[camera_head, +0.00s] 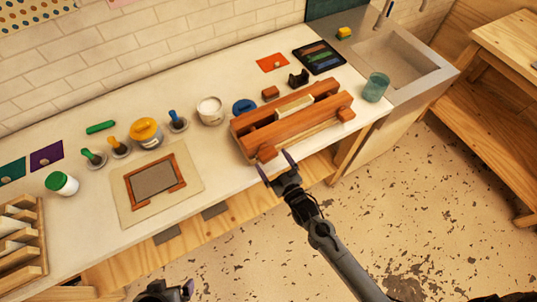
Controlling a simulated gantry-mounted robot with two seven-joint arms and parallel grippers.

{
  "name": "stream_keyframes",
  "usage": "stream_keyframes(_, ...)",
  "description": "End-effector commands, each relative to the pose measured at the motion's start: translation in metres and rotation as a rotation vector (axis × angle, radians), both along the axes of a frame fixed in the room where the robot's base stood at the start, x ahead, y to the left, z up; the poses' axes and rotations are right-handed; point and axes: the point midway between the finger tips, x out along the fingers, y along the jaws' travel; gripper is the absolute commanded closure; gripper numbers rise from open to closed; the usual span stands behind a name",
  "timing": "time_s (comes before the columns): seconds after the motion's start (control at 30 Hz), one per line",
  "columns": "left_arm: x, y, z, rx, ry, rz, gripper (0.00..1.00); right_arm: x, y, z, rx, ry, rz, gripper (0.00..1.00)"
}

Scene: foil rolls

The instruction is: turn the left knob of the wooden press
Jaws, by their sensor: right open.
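The wooden press (290,115) is a reddish-brown block near the counter's front edge, with a pale piece showing between its beams. Its left knob (266,152) is a small wooden block at the front left, and a similar right knob (346,114) sits at the front right. My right gripper (275,164) is open and empty, just in front of the left knob with its fingers pointing at it. I cannot tell whether it touches the knob. My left gripper (178,290) shows only partly at the bottom edge, and its jaw state is unclear.
A glass jar (376,87) stands right of the press, before the sink (400,55). A blue round item (244,106) and a white pot (211,110) are at its left. A framed screen (155,181) lies further left. The floor in front is clear.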

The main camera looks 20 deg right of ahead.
Motion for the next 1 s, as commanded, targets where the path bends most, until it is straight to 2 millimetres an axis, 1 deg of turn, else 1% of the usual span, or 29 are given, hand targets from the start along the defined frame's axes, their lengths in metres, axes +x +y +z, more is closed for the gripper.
stream_keyframes(0.03, 0.000, 0.001, 0.000, 0.003, 0.001, -0.001, 0.04, 0.008, 0.001, 0.001, 0.000, -0.001, 0.000, 0.04)
stream_keyframes(0.1, 0.000, 0.001, 0.000, 0.005, 0.000, -0.003, 0.04, 0.017, 0.002, 0.001, 0.001, -0.002, -0.001, 0.04)
stream_keyframes(0.3, 0.000, 0.002, 0.000, 0.010, 0.002, -0.005, 0.04, 0.031, 0.004, 0.000, 0.001, 0.000, 0.000, 0.04)
stream_keyframes(0.43, -0.001, 0.002, 0.000, 0.008, 0.002, -0.005, 0.04, 0.034, 0.005, 0.000, 0.000, 0.000, 0.000, 0.04)
stream_keyframes(0.67, -0.001, 0.001, -0.001, 0.004, 0.002, -0.002, 0.04, 0.034, 0.005, 0.000, 0.000, 0.000, 0.000, 0.04)
stream_keyframes(0.77, -0.001, 0.000, 0.000, 0.000, 0.003, 0.000, 0.04, 0.034, 0.005, 0.000, 0.001, 0.000, 0.000, 0.18)
stream_keyframes(1.0, -0.001, -0.001, -0.001, -0.005, 0.004, 0.005, 0.04, 0.034, 0.005, 0.000, 0.001, 0.000, 0.000, 0.55)
